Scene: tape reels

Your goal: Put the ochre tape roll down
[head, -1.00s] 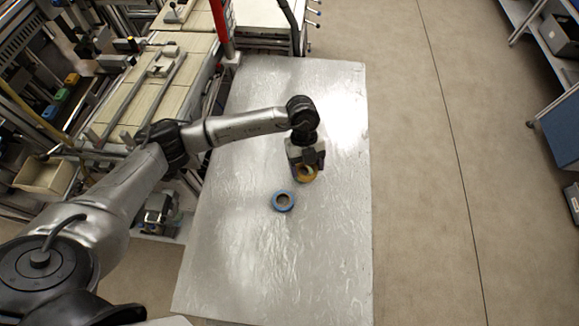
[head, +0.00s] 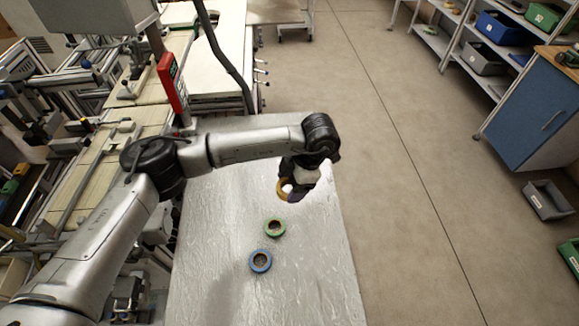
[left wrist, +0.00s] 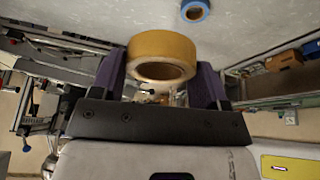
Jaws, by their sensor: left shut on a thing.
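The ochre tape roll (head: 283,187) is in my left gripper (head: 291,189), above the far right part of the metal table (head: 208,205). In the left wrist view the roll (left wrist: 162,44) sits between the two purple fingers (left wrist: 158,82), its hole facing the camera. A green tape roll (head: 275,227) lies flat on the table nearer than the gripper. A blue tape roll (head: 260,261) lies just in front of the green one and also shows in the left wrist view (left wrist: 195,10). My right gripper is not in view.
The near part of the table is bare. A conveyor line (head: 125,130) runs along its left, with a red post (head: 172,82) behind. Bare floor lies to the right, then a blue cabinet (head: 530,120) and shelves with bins.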

